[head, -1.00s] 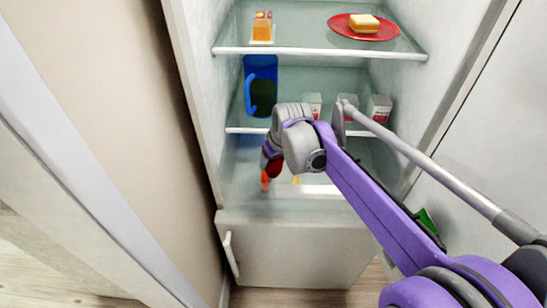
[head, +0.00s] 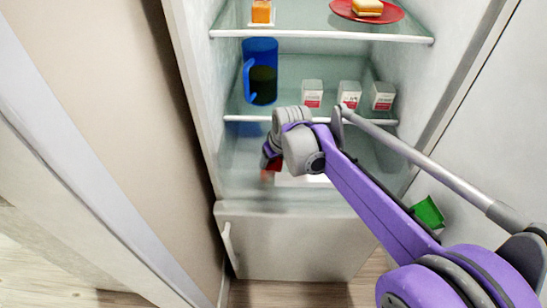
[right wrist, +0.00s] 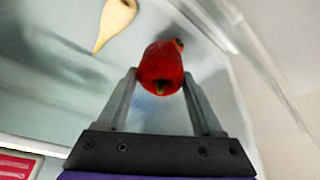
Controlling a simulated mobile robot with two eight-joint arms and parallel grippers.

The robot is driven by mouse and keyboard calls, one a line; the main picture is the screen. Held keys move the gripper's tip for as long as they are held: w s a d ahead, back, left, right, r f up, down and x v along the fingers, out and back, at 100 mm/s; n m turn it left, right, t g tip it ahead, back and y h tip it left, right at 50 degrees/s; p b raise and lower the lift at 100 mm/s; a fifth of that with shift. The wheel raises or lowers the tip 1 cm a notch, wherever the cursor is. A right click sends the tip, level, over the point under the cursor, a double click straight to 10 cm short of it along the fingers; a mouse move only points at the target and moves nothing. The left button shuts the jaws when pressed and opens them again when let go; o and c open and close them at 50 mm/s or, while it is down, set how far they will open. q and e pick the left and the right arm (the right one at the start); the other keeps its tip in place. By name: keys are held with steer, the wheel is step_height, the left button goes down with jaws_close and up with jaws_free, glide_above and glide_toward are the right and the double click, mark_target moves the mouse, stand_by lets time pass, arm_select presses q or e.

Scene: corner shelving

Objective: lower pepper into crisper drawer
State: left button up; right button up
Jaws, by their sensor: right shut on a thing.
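A red pepper (right wrist: 161,66) with a green stem sits between the two grey fingers of my right gripper (right wrist: 160,88) in the right wrist view. The gripper is shut on it. In the head view the pepper (head: 274,164) is a small red patch beneath my right wrist, low in the fridge, mostly hidden by the arm. The crisper drawer (head: 310,180) shows only as a pale strip at the bottom of the fridge. I cannot tell whether the pepper touches the drawer floor. My left gripper is not in view.
A pale, tapered root vegetable (right wrist: 115,22) lies beyond the pepper. Above are a blue jug (head: 260,72) and several small cartons (head: 349,93) on the middle shelf, and a red plate (head: 366,11) higher up. A green object (head: 428,212) is at right.

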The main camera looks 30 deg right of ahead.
steer(key=shift+f+b, duration=0.35)
steer(key=shift+f, duration=0.35)
stand_by(0.7)
steer(key=o, duration=1.4)
